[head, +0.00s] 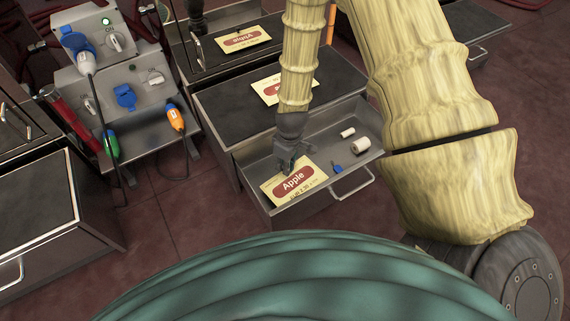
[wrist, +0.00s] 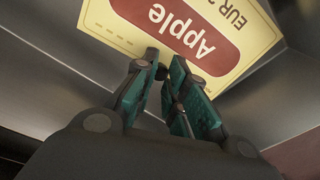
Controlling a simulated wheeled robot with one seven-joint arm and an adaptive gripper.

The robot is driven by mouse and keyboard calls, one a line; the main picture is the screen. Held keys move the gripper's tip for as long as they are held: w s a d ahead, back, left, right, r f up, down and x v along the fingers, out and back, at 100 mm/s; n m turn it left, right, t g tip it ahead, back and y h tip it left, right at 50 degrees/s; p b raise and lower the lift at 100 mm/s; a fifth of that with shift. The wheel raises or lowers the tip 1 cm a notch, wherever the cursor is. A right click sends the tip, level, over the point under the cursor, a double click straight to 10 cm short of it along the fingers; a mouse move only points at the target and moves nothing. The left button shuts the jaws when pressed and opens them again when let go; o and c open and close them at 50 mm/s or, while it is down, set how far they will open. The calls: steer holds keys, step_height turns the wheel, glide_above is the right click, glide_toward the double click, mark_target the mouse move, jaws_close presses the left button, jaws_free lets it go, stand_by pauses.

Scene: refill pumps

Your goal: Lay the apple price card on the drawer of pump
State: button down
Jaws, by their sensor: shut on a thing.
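The apple price card (head: 292,184) is yellow with a red oval label reading "Apple". It is in or just above the front left part of an open grey drawer (head: 257,157); I cannot tell whether it touches the floor. My gripper (head: 291,168) is over the drawer with its fingers at the card's far edge. In the wrist view the card (wrist: 185,28) lies beyond the fingertips, and my gripper (wrist: 165,62) is shut on its edge. The card looks flat or slightly tilted.
In the same drawer, right of the card, are a white cylinder (head: 362,145), a smaller white piece (head: 347,132) and a blue piece (head: 337,168). A drawer handle (head: 354,185) sticks out in front. Other yellow cards (head: 243,40) lie on the cabinets behind. A pump with coloured plugs (head: 125,90) stands left.

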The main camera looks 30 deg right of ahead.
steer(key=shift+f, duration=0.7)
steer(key=c, duration=1.4)
jaws_free()
steer(key=shift+o, duration=0.2)
step_height(320, 180, up, 12)
steer(key=shift+s+d, duration=0.15)
steer(key=shift+d, duration=0.3)
steer(key=shift+f, duration=0.1)
